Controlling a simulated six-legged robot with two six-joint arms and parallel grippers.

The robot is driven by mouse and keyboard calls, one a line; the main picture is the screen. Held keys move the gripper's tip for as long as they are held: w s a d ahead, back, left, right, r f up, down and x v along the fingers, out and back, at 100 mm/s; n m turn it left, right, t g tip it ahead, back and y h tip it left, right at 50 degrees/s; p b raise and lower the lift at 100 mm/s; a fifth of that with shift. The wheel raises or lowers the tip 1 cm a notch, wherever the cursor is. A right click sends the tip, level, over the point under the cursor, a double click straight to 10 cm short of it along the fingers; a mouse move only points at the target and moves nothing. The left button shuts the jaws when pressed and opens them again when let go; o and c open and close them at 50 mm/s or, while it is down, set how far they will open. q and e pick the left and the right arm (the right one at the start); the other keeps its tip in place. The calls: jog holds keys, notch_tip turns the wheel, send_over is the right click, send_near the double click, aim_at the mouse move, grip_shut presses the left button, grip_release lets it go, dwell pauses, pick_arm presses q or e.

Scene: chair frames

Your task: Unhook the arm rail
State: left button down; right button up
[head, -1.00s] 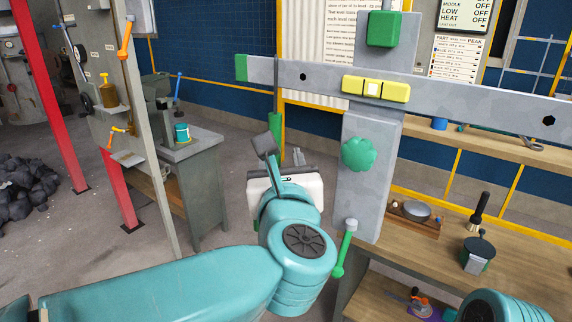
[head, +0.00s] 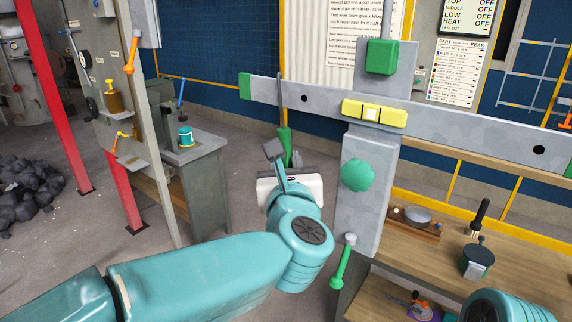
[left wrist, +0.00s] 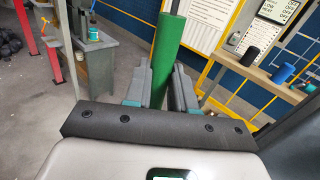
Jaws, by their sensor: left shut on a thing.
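The grey arm rail (head: 455,126) runs across the upright grey post (head: 366,222) in the head view. It has a green left end (head: 245,86) and a yellow clamp-like block (head: 392,117) where it crosses the post. A green knob (head: 358,175) sits lower on the post. My left gripper (head: 287,158) is below the rail's left part, shut on an upright green handle (head: 285,140). A thin dark shaft (head: 281,95) rises from the handle and overlaps the rail; contact cannot be told. The left wrist view shows the green handle (left wrist: 168,42) between the fingers. My right gripper is out of sight.
A wooden bench (head: 510,260) with a small pan and other tools stands right of the post. A green lever (head: 341,266) hangs low on the post. A grey workbench (head: 200,190) stands at the left. Floor is open between them.

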pick_arm(q)
jog(key=shift+r, duration=0.35)
jog(key=shift+w+r, duration=0.1)
jog(key=shift+r, duration=0.05)
jog(key=shift+r+p, duration=0.3)
jog(key=shift+p, duration=0.1)
jog(key=shift+r, duration=0.2)
jog(key=shift+d, duration=0.15)
dwell(0.6)
jog(key=shift+b, duration=0.3)
